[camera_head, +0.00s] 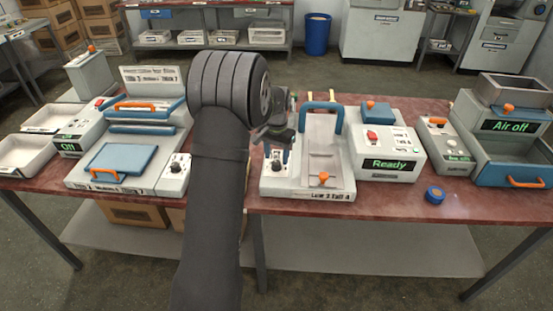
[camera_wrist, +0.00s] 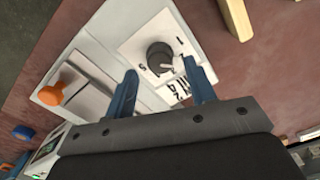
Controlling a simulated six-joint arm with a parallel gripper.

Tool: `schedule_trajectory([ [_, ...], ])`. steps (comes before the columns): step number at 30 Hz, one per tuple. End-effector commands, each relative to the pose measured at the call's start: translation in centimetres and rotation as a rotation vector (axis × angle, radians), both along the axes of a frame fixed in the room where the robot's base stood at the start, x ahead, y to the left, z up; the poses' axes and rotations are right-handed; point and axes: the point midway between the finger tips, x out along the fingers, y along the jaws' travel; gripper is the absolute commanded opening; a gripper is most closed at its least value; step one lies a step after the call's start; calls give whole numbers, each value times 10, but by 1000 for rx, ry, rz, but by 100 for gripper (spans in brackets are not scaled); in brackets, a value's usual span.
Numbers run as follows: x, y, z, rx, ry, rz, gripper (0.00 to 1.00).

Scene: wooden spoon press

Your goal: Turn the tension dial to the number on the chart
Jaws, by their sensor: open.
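A black dial (camera_wrist: 160,57) with a pale pointer sits on a white plate with printed numbers in the wrist view. My gripper (camera_wrist: 161,76) is open, with its two blue fingers apart just short of the dial, one to each side. They do not visibly touch it. In the head view my gripper (camera_head: 278,138) hangs over the dial panel (camera_head: 272,183) at the left of the middle machine. A chart board (camera_head: 150,77) stands at the back left; its print is too small to read surely. Another dial (camera_head: 175,167) sits on the left machine.
The middle machine has an orange knob (camera_head: 323,177) and a blue handle (camera_head: 322,105). To its right is a box with a green "Ready" screen (camera_head: 386,164). A blue round piece (camera_head: 435,194) lies near the table's front edge (camera_head: 390,213), with clear table around it.

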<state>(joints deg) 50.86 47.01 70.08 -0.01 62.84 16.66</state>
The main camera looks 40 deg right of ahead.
Motion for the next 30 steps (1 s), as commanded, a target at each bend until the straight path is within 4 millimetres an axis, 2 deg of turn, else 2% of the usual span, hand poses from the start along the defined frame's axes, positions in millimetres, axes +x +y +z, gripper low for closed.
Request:
schedule_trajectory([
  [9,0,-1,80,-4,-3,0,50],
  [15,0,0,122,-3,-2,0,50],
  [21,0,0,147,-1,-2,0,50],
  [30,0,0,152,-1,0,0,50],
])
